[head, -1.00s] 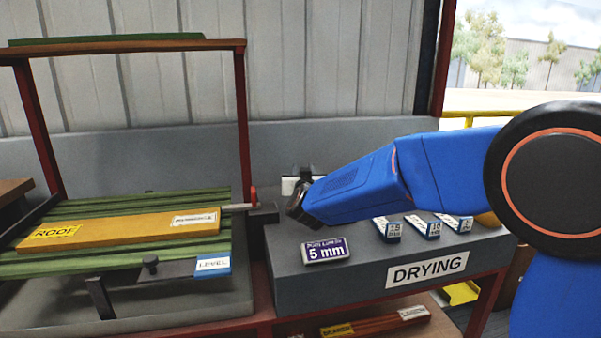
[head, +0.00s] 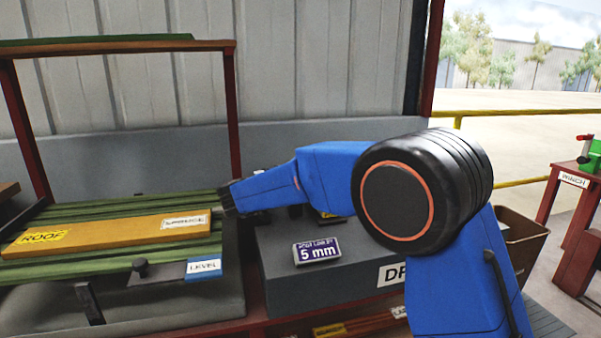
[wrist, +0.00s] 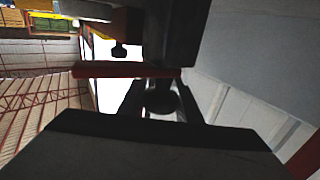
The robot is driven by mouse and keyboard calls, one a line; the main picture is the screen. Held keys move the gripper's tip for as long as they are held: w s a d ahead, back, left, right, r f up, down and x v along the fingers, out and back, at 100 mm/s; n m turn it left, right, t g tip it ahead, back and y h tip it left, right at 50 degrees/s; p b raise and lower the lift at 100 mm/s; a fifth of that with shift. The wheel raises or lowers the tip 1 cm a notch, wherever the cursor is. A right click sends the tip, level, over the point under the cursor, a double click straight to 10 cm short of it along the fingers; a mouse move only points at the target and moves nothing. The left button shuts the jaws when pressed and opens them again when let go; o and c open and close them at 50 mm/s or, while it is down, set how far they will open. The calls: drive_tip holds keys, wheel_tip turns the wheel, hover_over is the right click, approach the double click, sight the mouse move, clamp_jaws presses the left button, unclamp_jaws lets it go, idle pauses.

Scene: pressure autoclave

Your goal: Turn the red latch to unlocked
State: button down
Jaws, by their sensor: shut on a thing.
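The red latch (wrist: 120,70) shows in the wrist view as a red bar across the tips of my gripper (wrist: 160,85). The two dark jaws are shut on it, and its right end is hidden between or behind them. In the head view my gripper (head: 228,203) is at the right end of the orange board marked ROOF (head: 110,230), and my arm hides the latch there. I cannot tell the latch's exact angle.
The dark DRYING box (head: 300,275) with a 5 mm label (head: 317,251) lies below my arm. A red frame (head: 230,110) stands behind the green slats (head: 100,260). A blue LEVEL tag (head: 204,268) is near the front. A red WINCH table (head: 570,190) is at right.

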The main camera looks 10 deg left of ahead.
drive_tip(key=shift+s+d+m+g+h, duration=0.1)
drive_tip(key=shift+d+m+g+h, duration=0.05)
drive_tip(key=shift+m+g+h, duration=0.5)
drive_tip(key=shift+s+d+m+g+h, duration=0.1)
drive_tip(key=shift+m+g+h, duration=0.35)
drive_tip(key=shift+h, duration=0.3)
drive_tip(key=shift+r, duration=0.1)
drive_tip(key=c, duration=1.3)
unclamp_jaws()
drive_tip(key=shift+c, duration=0.2)
drive_tip(key=v, duration=1.2)
